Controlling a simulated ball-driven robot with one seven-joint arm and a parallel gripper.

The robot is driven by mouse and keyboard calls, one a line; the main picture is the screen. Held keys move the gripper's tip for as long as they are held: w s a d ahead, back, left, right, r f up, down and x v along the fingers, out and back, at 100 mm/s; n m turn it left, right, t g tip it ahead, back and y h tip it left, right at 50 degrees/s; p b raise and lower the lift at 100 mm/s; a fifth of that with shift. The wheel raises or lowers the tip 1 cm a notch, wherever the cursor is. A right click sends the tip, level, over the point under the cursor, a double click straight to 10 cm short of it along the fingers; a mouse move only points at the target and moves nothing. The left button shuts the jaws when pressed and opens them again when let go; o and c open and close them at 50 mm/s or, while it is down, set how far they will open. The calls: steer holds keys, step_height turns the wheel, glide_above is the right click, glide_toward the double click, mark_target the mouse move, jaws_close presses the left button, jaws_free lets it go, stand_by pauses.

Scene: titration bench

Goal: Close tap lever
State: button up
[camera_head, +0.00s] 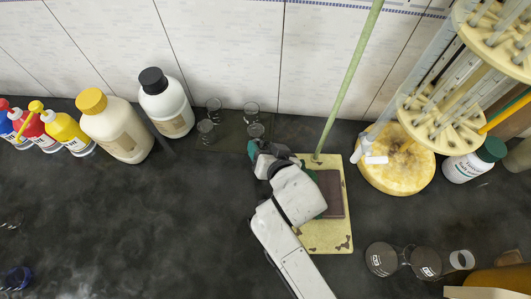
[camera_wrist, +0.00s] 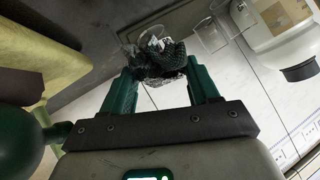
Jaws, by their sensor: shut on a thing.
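I cannot make out a tap lever in either view. My gripper (camera_head: 262,152) is above the left rear corner of a worn yellow stand base (camera_head: 343,232) that carries a pale green upright rod (camera_head: 345,88). In the wrist view, the two green fingers of my gripper (camera_wrist: 165,84) are on either side of a dark, rough-textured thing (camera_wrist: 165,58) and shut on it. I cannot tell what this thing is. My wrist hides part of the base.
Several small glass beakers (camera_head: 251,109) stand just behind my gripper. White bottles with black (camera_head: 165,108) and yellow caps (camera_head: 115,125) are to the left. A round rack of glass tubes (camera_head: 440,125) stands right. Dark flasks (camera_head: 381,259) lie front right. The bench's left front is mostly clear.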

steer(key=shift+f+p, duration=0.3)
steer(key=shift+f, duration=1.2)
steer(key=shift+f, duration=0.15)
steer(key=o, duration=0.9)
steer(key=shift+o, duration=0.2)
